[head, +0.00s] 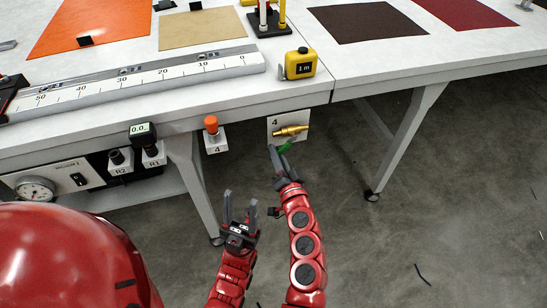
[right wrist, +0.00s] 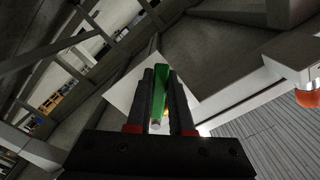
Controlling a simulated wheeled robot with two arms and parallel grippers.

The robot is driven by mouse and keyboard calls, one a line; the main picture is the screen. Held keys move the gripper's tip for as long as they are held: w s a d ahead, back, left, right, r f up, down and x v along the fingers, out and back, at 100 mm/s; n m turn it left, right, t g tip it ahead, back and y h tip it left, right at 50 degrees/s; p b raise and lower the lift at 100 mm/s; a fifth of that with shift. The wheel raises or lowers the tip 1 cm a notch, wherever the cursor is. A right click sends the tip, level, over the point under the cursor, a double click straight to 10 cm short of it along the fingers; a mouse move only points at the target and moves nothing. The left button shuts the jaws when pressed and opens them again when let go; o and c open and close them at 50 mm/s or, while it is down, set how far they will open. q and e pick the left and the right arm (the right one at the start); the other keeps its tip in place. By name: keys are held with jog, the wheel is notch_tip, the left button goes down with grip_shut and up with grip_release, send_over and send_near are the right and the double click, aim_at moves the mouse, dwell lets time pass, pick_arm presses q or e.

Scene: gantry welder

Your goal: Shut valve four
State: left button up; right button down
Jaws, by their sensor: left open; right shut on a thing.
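Valve four is a brass valve (head: 291,130) on a white plate (head: 275,120) marked 4, at the table's front edge in the head view. Its green handle (head: 285,147) points down and to the left from the brass body. My right gripper (head: 276,155) is at the handle, shut on it. In the right wrist view the green handle (right wrist: 160,90) stands between the two dark fingers, with the brass body mostly hidden behind. My left gripper (head: 241,203) is open and empty, lower and to the left, apart from the valve.
An orange knob (head: 211,124) on a white box marked 4 sits left of the valve. A yellow tape measure (head: 300,65) and a long ruler (head: 140,83) lie on the table above. Table legs (head: 405,135) stand either side; floor between is clear.

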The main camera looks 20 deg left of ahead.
jog(key=shift+w+d+f+n+b, duration=0.4)
jog(key=shift+d+n+b, duration=0.2)
jog(key=shift+n+b, duration=0.55)
jog(key=shift+w+d+f+n+b, duration=0.35)
jog(key=shift+d+n+b, duration=0.35)
jog(key=shift+n, duration=0.9)
jog(key=shift+w+d+f+n+b, duration=0.25)
jog(key=shift+w+d+n+b, duration=0.25)
jog(key=shift+n+b, duration=0.7)
jog(key=shift+n, duration=0.35)
jog(key=c, duration=0.8)
grip_release()
jog(key=shift+d, duration=0.1)
